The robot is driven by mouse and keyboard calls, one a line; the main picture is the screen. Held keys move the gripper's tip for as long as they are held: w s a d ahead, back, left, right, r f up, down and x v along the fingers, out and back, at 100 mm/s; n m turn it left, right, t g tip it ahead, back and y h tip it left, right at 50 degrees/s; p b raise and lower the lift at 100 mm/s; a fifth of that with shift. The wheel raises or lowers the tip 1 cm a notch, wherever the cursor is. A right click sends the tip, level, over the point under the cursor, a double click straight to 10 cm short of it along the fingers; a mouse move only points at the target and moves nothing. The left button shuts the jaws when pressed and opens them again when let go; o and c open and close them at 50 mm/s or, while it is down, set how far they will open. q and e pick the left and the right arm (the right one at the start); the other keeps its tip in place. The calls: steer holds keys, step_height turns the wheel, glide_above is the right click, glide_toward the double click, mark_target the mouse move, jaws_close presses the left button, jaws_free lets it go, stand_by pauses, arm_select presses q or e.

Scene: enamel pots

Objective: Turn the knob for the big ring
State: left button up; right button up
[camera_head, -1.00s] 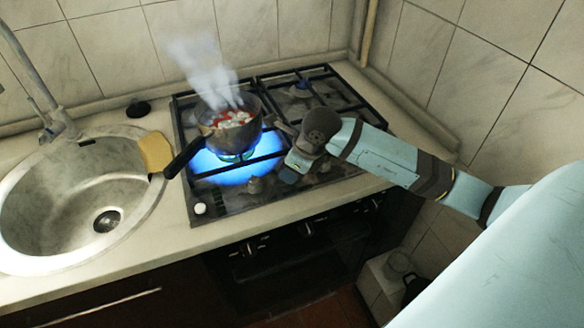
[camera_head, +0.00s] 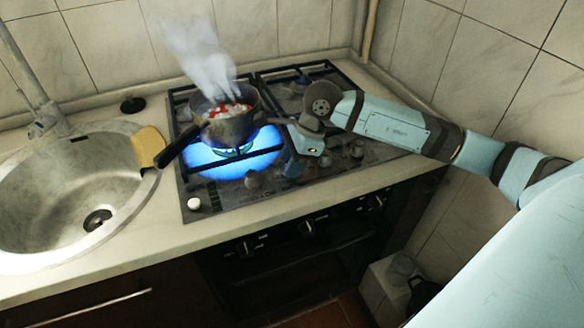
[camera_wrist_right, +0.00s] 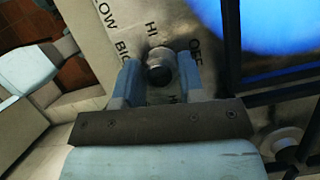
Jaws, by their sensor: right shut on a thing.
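My right gripper (camera_head: 293,168) is at the front of the black gas hob (camera_head: 232,199), fingers down at the control row. In the right wrist view its two blue fingers (camera_wrist_right: 158,82) are shut on a round dark-and-grey knob (camera_wrist_right: 160,70), one on each side. The panel by it reads "LOW", "BIG", "HI" and part of "OFF". The knob's pointer cannot be made out. In the head view the fingers mostly hide this knob. A blue flame (camera_head: 232,153) burns under a pot (camera_head: 230,127) with red and white contents. My left gripper is not in view.
A white round piece (camera_head: 193,204) sits at the hob's front left. The sink (camera_head: 62,190) is left.

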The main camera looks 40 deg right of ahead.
steer(key=shift+w+f+n+g+b, duration=0.15)
steer(key=shift+n+g+b, duration=0.15)
steer(key=shift+n+b, duration=0.45)
steer(key=n+g+b, duration=0.2)
steer(key=n+b, duration=0.1)
steer(key=n, duration=0.2)
steer(key=shift+n, duration=0.35)
steer(key=shift+n+g+b, duration=0.4)
steer(key=shift+n+b, duration=0.45)
steer(key=shift+n, duration=0.05)
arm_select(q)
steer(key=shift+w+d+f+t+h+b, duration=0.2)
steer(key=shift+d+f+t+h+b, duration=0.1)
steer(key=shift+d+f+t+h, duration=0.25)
arm_select(e)
steer(key=shift+n, duration=0.6)
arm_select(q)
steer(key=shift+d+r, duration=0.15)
arm_select(e)
steer(key=shift+g, duration=0.3)
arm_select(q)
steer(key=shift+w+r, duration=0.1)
arm_select(e)
steer(key=o, duration=0.9)
steer(key=shift+r, duration=0.25)
